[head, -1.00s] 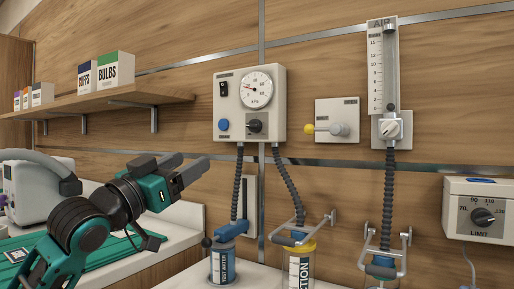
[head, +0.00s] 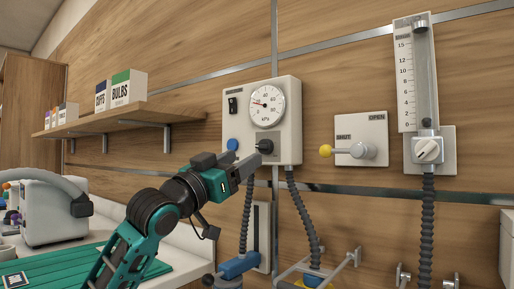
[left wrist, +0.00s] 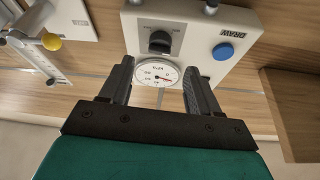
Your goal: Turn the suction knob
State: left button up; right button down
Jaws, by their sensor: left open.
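The suction knob is a black knob (head: 266,146) on the lower right of a white wall panel (head: 289,125), below a round gauge (head: 267,104). In the left wrist view the knob (left wrist: 160,41) shows above the gauge (left wrist: 159,74). My left gripper (head: 258,155) is just in front of the panel, close to the knob. In the left wrist view its two dark fingers (left wrist: 160,70) are apart with nothing between them, and the knob lies beyond their tips. I cannot tell whether a finger touches the panel. My right gripper is not in view.
A blue button (left wrist: 223,52) sits beside the knob. A yellow-tipped shut/open lever (head: 326,151) and an air flowmeter (head: 428,148) are to the right. Hoses (head: 301,215) hang below the panel. A shelf (head: 150,120) with boxes is at the left.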

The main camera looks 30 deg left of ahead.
pick_arm(q)
jog(key=x, duration=0.6)
jog(key=shift+w+r+p, duration=0.1)
jog(key=shift+w+p, duration=0.1)
jog(key=shift+p, duration=0.1)
jog(key=shift+c, duration=0.3)
jog(key=c, duration=1)
jog(key=shift+n+p, duration=0.4)
jog(key=shift+p, duration=0.25)
jog(key=o, duration=1.1)
jog(key=shift+c, duration=0.2)
jog(key=b, duration=0.2)
send_near(260, 148)
jog(key=v, duration=0.4)
jog(key=shift+d, duration=0.2)
